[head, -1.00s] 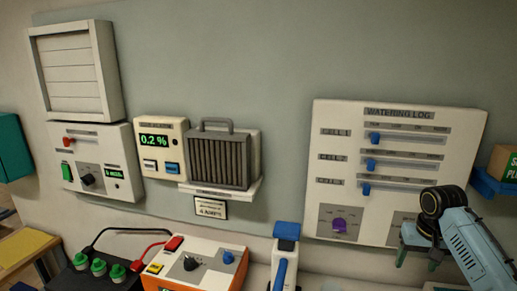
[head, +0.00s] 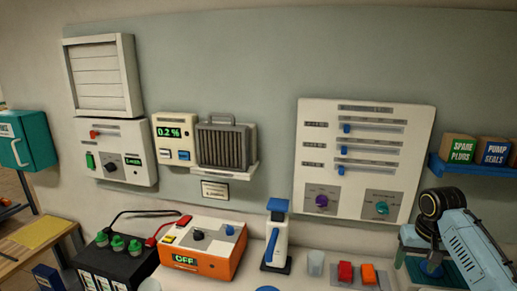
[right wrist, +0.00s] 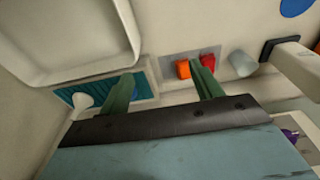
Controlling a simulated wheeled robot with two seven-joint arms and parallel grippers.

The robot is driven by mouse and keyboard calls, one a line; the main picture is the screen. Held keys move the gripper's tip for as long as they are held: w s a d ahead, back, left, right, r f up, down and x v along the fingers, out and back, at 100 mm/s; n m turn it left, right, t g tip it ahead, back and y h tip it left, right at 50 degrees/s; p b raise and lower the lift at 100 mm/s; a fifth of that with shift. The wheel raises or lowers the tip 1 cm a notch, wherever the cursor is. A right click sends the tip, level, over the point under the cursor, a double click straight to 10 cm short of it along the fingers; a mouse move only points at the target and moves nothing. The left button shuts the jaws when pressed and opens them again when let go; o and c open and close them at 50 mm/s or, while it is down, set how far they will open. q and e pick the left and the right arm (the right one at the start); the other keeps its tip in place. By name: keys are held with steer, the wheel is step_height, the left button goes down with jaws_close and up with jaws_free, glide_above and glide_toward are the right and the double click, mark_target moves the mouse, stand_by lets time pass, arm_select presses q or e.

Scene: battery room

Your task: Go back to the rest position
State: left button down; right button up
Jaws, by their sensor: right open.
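My right gripper (head: 416,248) is at the lower right of the head view, in front of the wall below the watering log panel (head: 365,120) and over the bench's right part. In the right wrist view its two green fingers (right wrist: 163,88) stand wide apart with nothing between them. The gripper is open and empty. The fingertips partly cover a teal tray (right wrist: 92,92) and a grey holder with an orange block (right wrist: 183,69) and a red block (right wrist: 207,61). My left gripper is in no view.
On the bench stand a black battery (head: 115,265), an orange charger (head: 200,262) reading OFF, a white-and-blue upright tool (head: 276,240) and a clear cup (head: 316,263). A blue shelf (head: 470,171) with boxes juts from the wall above my right arm. A teal cabinet (head: 30,140) hangs left.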

steer(key=s+a+f+n, duration=0.4)
steer(key=s+a+f, duration=0.9)
steer(key=a, duration=0.1)
steer(key=s+a+r+n+t, duration=0.1)
steer(key=s+a, duration=0.2)
steer(key=s, duration=0.6)
steer(key=s+a+r+t, duration=0.1)
steer(key=s+a, duration=0.3)
steer(key=s, duration=0.4)
step_height(320, 180, down, 29)
steer(key=s+g+b, duration=0.1)
steer(key=b, duration=0.5)
arm_select(q)
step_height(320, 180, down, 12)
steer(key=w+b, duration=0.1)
steer(key=b, duration=0.5)
arm_select(e)
steer(key=s+d+f, duration=0.1)
steer(key=s+f, duration=0.7)
steer(key=f, duration=0.3)
steer(key=s+d+f+g, duration=0.1)
steer(key=s+d+f, duration=0.1)
steer(key=s+f, duration=0.7)
step_height(320, 180, down, 3)
steer(key=shift+s+r+n+g+y, duration=0.2)
steer(key=shift+n+g+y, duration=0.1)
steer(key=shift+n, duration=0.1)
